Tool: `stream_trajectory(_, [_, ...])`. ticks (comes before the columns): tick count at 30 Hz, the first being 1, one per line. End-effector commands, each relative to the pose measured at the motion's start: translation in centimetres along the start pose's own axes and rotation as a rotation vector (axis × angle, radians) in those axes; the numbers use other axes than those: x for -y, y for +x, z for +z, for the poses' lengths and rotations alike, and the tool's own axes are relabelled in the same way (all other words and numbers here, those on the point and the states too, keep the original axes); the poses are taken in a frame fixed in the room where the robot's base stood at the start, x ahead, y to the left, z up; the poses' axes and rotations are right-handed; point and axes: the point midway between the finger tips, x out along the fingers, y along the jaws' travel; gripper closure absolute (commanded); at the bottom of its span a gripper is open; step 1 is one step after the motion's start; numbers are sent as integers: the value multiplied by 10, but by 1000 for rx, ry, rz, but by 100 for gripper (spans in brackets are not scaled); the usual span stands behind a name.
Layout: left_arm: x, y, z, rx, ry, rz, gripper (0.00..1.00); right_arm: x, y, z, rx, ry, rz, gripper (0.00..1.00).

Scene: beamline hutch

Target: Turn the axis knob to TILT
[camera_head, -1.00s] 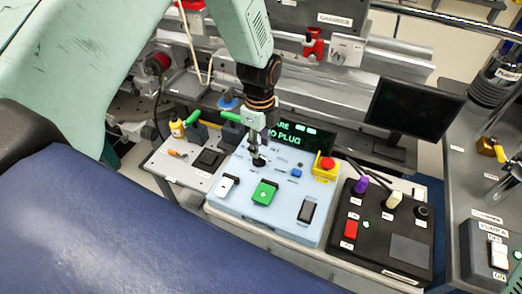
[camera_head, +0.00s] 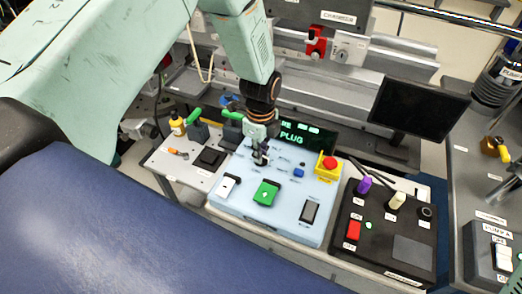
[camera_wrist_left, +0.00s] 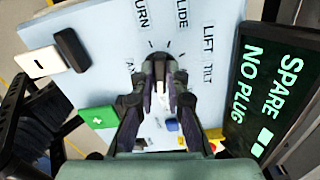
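The light blue panel (camera_head: 285,217) carries the axis knob, a small dark knob (camera_wrist_left: 160,63) with labels around it. My left gripper (camera_head: 261,156) points down at the knob from above. In the left wrist view its two dark fingers (camera_wrist_left: 161,85) stand apart, one on each side of the knob. My right gripper is not in view.
A black control box (camera_head: 385,235) stands to the right. A display (camera_head: 312,136) and monitor (camera_head: 418,105) stand behind.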

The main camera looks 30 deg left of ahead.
Motion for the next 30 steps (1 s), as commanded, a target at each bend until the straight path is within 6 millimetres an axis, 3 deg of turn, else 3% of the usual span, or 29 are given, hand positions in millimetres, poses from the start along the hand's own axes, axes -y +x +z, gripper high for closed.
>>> stream_trajectory(17, [3,-2,0,1,-21,-9,100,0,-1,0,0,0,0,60])
stream_trajectory(30, [3,-3,0,0,-308,-9,100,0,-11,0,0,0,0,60])
